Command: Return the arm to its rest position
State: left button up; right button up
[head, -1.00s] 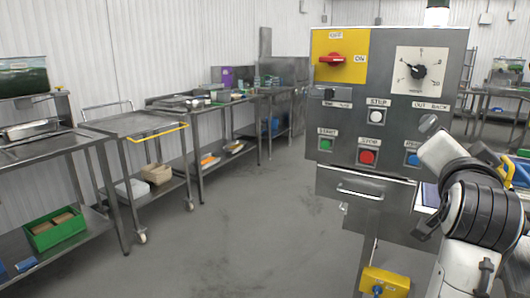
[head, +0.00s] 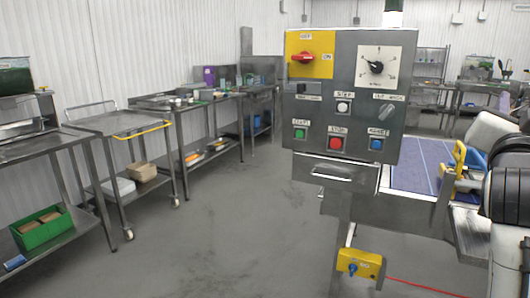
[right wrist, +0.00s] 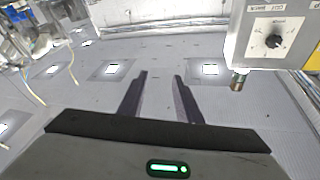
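My right arm (head: 508,205) shows at the right edge of the head view, its black and white links cut off by the frame. In the right wrist view my right gripper (right wrist: 161,76) is open, its two dark fingers apart with nothing between them. The wrist camera looks up past the fingers towards the ceiling. In the head view the grey control box (head: 345,110) stands to the left of the arm, with clear space between them. My left arm and left gripper are not in view.
A blue conveyor belt (head: 415,165) lies behind and right of the box. A yellow pedal-like box (head: 360,263) hangs low beneath it. Steel carts and tables (head: 120,122) line the left wall, with a green crate (head: 42,230). The grey floor in the middle is clear.

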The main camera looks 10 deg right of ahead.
jog(key=s+d+r+h, duration=0.4)
jog(key=s+d+r, duration=0.1)
jog(key=s+r, duration=0.15)
jog(key=w+a+f+n+t+y, duration=0.4)
jog(key=w+f+n+y, duration=0.55)
jog(key=f, duration=0.65)
jog(key=w+a+f+n+g+y, duration=0.1)
jog(key=a+f+n+g+y, duration=0.2)
jog(key=f, duration=0.9)
jog(key=w+a+f+n+y, duration=0.15)
jog(key=a+f+n, duration=0.3)
jog(key=f, duration=0.75)
jog(key=s+a+f+n+g+y, duration=0.1)
jog(key=s+a+f+g+y, duration=0.2)
jog(key=f, duration=0.5)
jog(key=s+a+f+n+y, duration=0.1)
jog(key=s+a+f, duration=0.2)
jog(key=s+f, duration=0.45)
jog(key=s+a+f+n+g+y, duration=0.1)
jog(key=s+a+f+g, duration=0.15)
jog(key=s+f, duration=0.55)
jog(key=s+a+f+g+y, duration=0.2)
jog(key=s+a+f, duration=0.1)
jog(key=s+f, duration=0.6)
jog(key=w+a+r+m, duration=0.1)
jog(key=a+m, duration=0.4)
jog(key=a, duration=0.7)
jog(key=shift+a+t+y, duration=0.35)
jog(key=shift+a+y, duration=0.05)
